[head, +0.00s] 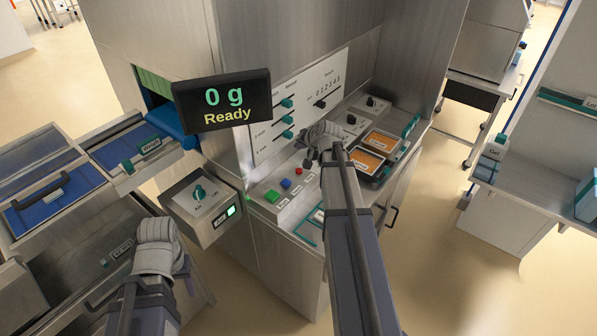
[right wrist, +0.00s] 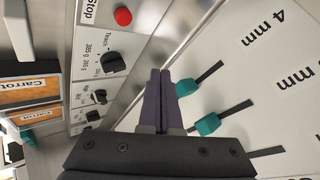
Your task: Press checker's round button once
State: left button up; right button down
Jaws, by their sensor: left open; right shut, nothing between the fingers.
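The checker's display (head: 222,103) reads "0 g Ready" in the head view. The right wrist view shows a round red button (right wrist: 123,16) beside the word "Stop", above a black knob marked "Teach". My right gripper (right wrist: 158,82) is shut and empty, between the knobs and the teal sliders; its contact with anything cannot be told. My left gripper (head: 158,235) is open at the lower left, away from the buttons; its fingertips are hard to see.
A white panel with teal sliders (right wrist: 207,124) stands close to my right gripper. Open floor lies at the right.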

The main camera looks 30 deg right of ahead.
jog(key=b, duration=0.8)
send_over(300, 174)
notch_tip(300, 174, down, 8)
jog(key=shift+f, duration=0.15)
dwell(1.4)
jog(key=shift+f, duration=0.4)
jog(key=shift+f+b, duration=0.45)
jog(key=shift+b, duration=0.3)
dwell(0.3)
jog(key=shift+r, duration=0.1)
jog(key=shift+r+p, duration=0.8)
jog(key=shift+p, duration=0.15)
notch_tip(300, 174, up, 5)
jog(key=p, duration=0.5)
